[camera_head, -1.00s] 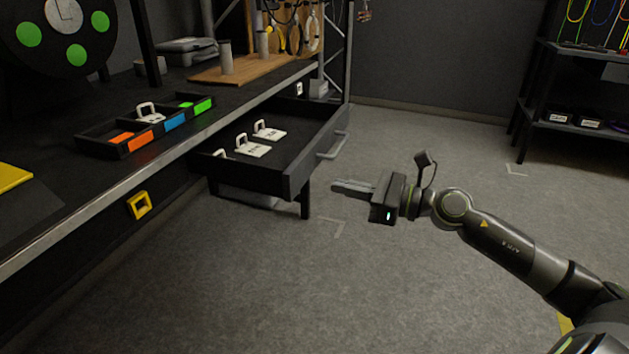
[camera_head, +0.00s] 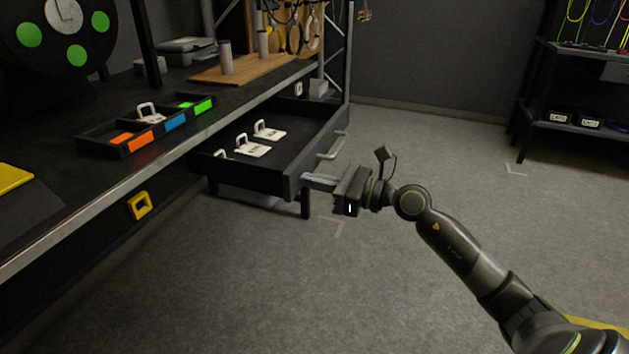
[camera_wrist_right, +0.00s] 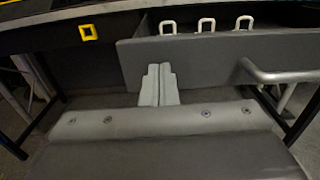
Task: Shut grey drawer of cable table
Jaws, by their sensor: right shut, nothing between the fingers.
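The grey drawer (camera_head: 292,170) of the cable table (camera_head: 120,190) stands pulled out, with several white tags (camera_head: 252,148) lying inside. Its bar handle (camera_head: 333,147) is on the front panel. My right gripper (camera_head: 306,178) is shut and empty, its fingertips at the near end of the drawer front, left of the handle. In the right wrist view the shut fingers (camera_wrist_right: 158,72) point at the drawer front (camera_wrist_right: 210,58), overlapping its lower left part; I cannot tell whether they touch. The handle (camera_wrist_right: 275,75) is to their right. My left gripper is not in view.
On the table top are a divided tray (camera_head: 135,148) with coloured labels, a wooden board (camera_head: 250,68) and a grey case (camera_head: 187,50). A yellow square handle (camera_head: 139,206) is on the table front. A dark shelf (camera_head: 570,110) stands at the right. The floor (camera_head: 420,180) between is clear.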

